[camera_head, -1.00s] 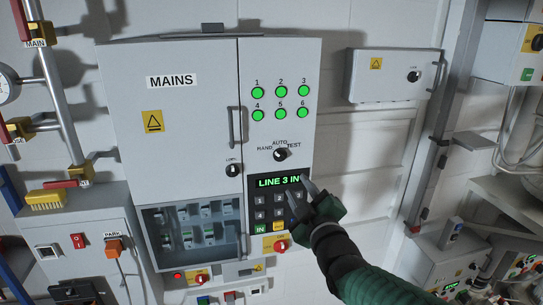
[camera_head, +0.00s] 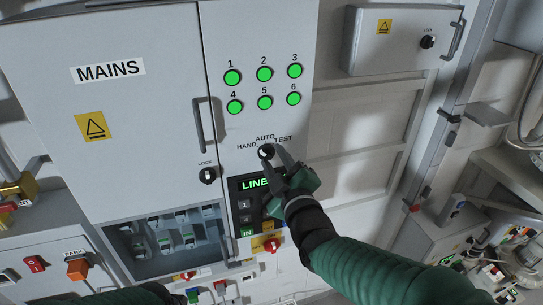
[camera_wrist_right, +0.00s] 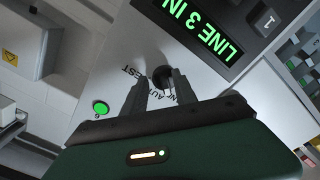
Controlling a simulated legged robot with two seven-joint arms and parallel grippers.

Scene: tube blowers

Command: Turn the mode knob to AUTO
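The mode knob (camera_head: 266,152) is a small black dial on the grey MAINS cabinet (camera_head: 145,165), below the labels HAND, AUTO and TEST. Its pointer is too small to read. My right gripper (camera_head: 281,158) is at the knob's lower right, with its fingers towards it. In the right wrist view the two fingers (camera_wrist_right: 157,88) are apart, and the dark knob (camera_wrist_right: 162,76) shows between and just beyond their tips. I cannot tell whether they touch it. A bit of my left arm shows at the bottom left; its gripper is out of view.
Several lit green lamps (camera_head: 264,74) are above the knob. A LOCK knob (camera_head: 208,175) and door handle (camera_head: 203,125) are to its left. The LINE display (camera_head: 254,184) and keypad below are partly covered by my right gripper. A grey box (camera_head: 403,42) is at upper right.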

